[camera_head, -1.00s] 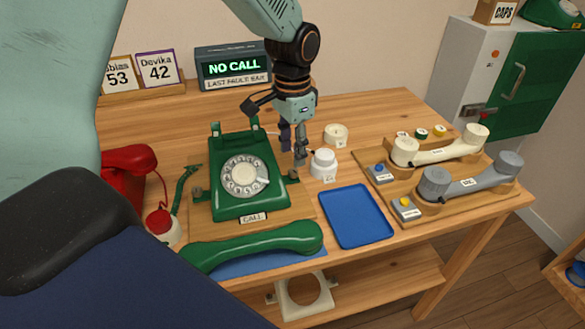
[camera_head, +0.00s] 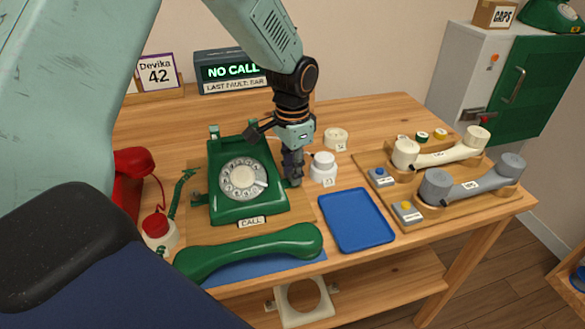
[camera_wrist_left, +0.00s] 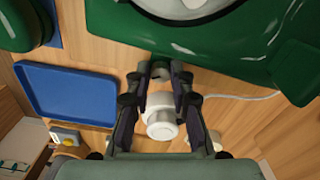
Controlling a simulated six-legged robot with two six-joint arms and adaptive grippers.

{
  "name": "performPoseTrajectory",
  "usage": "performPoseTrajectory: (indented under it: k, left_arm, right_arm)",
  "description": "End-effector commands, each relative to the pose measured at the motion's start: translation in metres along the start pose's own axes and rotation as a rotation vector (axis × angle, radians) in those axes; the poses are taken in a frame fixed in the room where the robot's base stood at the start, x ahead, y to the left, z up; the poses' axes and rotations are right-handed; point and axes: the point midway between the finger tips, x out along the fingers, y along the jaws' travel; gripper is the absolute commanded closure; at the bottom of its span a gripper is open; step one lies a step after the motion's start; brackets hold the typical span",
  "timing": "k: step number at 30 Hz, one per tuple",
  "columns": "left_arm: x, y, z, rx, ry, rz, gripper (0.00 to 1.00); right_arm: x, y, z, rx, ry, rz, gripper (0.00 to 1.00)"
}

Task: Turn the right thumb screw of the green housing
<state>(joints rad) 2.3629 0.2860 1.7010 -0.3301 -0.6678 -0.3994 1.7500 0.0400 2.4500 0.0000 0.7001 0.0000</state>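The green housing (camera_head: 248,208) is the body of a dial phone on a wooden board; it also fills the top of the left wrist view (camera_wrist_left: 120,28). Its right thumb screw, low on the right side, is mostly hidden in the head view by my left gripper (camera_head: 292,180). In the left wrist view my left gripper (camera_wrist_left: 161,72) points at the housing's side. Its fingertips stand a little apart around a small grey part, apparently the thumb screw. Whether they press on it cannot be told. The left thumb screw (camera_head: 197,199) shows clear. My right gripper is out of view.
A white capped jar (camera_head: 323,168) stands close right of my left gripper. A blue tray (camera_head: 356,221) lies in front of it. The green handset (camera_head: 250,252) lies before the phone. Cream (camera_head: 440,156) and grey (camera_head: 470,180) handsets lie on a board at right. A sign (camera_head: 230,71) reads NO CALL.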

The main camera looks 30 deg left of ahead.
Motion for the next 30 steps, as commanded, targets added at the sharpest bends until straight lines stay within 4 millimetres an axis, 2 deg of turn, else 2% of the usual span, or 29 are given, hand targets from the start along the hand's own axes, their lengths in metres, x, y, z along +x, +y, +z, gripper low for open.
performPoseTrajectory:
  k: [1, 7, 14, 30]
  left_arm:
    - [0.0, 0.0, 0.0, 0.0, 0.0, 0.0, 0.85]
    - [0.0, 0.0, 0.0, 0.0, 0.0, 0.0, 1.0]
    - [0.0, 0.0, 0.0, 0.006, -0.001, 0.001, 1.0]
    - [-0.003, 0.0, 0.0, 0.318, -0.002, 0.0, 1.0]
  right_arm:
    - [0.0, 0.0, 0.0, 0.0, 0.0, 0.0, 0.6]
    - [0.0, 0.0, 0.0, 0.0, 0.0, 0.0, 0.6]
    - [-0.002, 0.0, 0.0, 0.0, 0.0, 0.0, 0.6]
    - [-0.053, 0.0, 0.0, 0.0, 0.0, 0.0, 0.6]
